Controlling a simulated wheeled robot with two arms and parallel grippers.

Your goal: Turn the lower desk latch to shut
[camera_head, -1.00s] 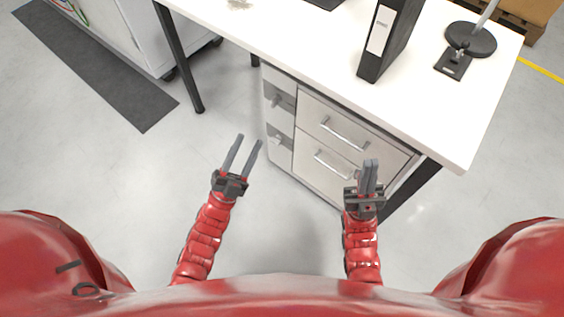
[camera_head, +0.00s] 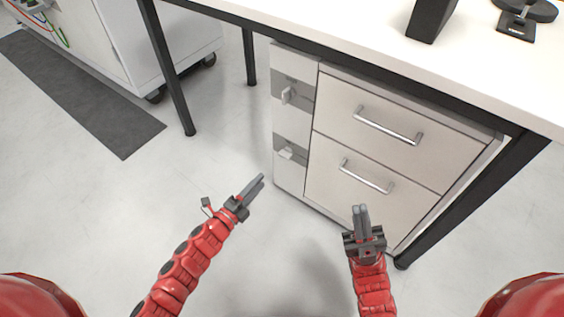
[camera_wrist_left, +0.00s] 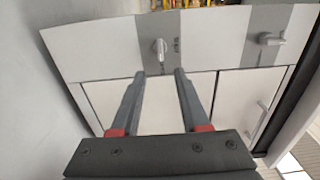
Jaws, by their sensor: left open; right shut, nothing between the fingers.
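The lower desk latch (camera_head: 286,152) is a pale lever on a grey plate low on the narrow left panel of the drawer unit. Its lever lies roughly sideways across the panel. It also shows in the left wrist view (camera_wrist_left: 160,48), just beyond and between my fingertips. My left gripper (camera_head: 260,181) is open and empty, below and left of this latch and apart from it. The wrist view shows its two fingers (camera_wrist_left: 160,75) spread. My right gripper (camera_head: 360,208) is shut and empty, in front of the lower drawer.
The upper latch (camera_head: 287,95) stands roughly upright above the lower one. Two drawers with bar handles (camera_head: 388,125) fill the unit's right part. The white desktop (camera_head: 330,25) overhangs above, with a black leg (camera_head: 168,75) at left. Floor (camera_head: 190,190) left of the unit is clear.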

